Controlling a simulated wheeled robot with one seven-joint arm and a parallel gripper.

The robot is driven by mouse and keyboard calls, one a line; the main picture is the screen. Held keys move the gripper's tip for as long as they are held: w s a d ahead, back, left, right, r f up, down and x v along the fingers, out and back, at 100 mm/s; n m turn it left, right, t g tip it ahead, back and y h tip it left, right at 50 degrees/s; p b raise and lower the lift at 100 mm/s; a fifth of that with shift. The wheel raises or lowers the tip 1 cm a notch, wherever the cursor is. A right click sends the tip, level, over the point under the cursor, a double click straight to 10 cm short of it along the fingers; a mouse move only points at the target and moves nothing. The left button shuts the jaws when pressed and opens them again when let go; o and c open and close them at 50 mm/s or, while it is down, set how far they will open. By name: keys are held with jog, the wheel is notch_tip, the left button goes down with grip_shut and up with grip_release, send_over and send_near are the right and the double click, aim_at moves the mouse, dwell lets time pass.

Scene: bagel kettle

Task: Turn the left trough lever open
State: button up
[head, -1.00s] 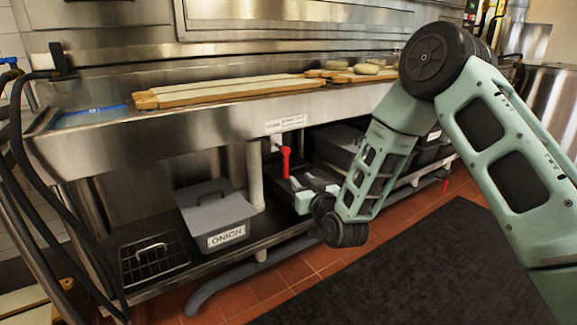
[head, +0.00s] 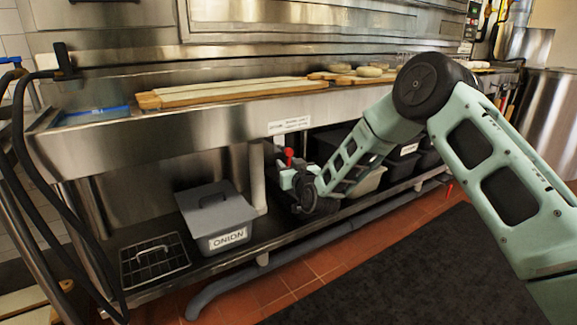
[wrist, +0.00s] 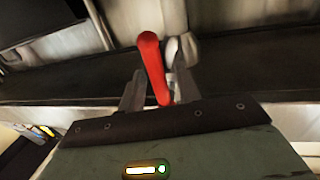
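The red lever (head: 288,153) hangs below the front of the steel trough (head: 110,145), under a white label. In the head view its lower part is hidden by my gripper (head: 290,178). In the wrist view the red lever (wrist: 151,62) points down toward the palm, beside a grey valve fitting (wrist: 182,50). The fingers of my gripper (wrist: 160,76) are apart, one on each side of the lever's lower end. Some gap shows on both sides, but I cannot tell whether either finger touches it.
A white vertical pipe (head: 257,175) stands just left of the lever. A grey onion bin (head: 213,213) and a wire rack (head: 155,262) sit on the lower shelf (head: 195,262). Dark bins (head: 405,160) stand to the right. A dark mat (head: 380,270) covers the floor.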

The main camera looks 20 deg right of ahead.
grip_shut()
jog(key=shift+d, duration=0.1)
jog(key=shift+w+d+r+n+t+y+b, duration=0.25)
jog(key=shift+d+r+n+y+b, duration=0.75)
jog(key=shift+n, duration=2.35)
jog(key=shift+w+d+r+n+t+y+b, duration=0.1)
jog(key=shift+d+r+n+t+y+b, duration=0.2)
jog(key=shift+n+b, duration=2.25)
jog(key=shift+w+d+r+n+t+y+b, duration=0.2)
jog(key=shift+d+r+n+y+b, duration=0.4)
jog(key=shift+n, duration=3.6)
jog(key=shift+a, duration=0.15)
grip_release()
jog(key=shift+r, duration=0.1)
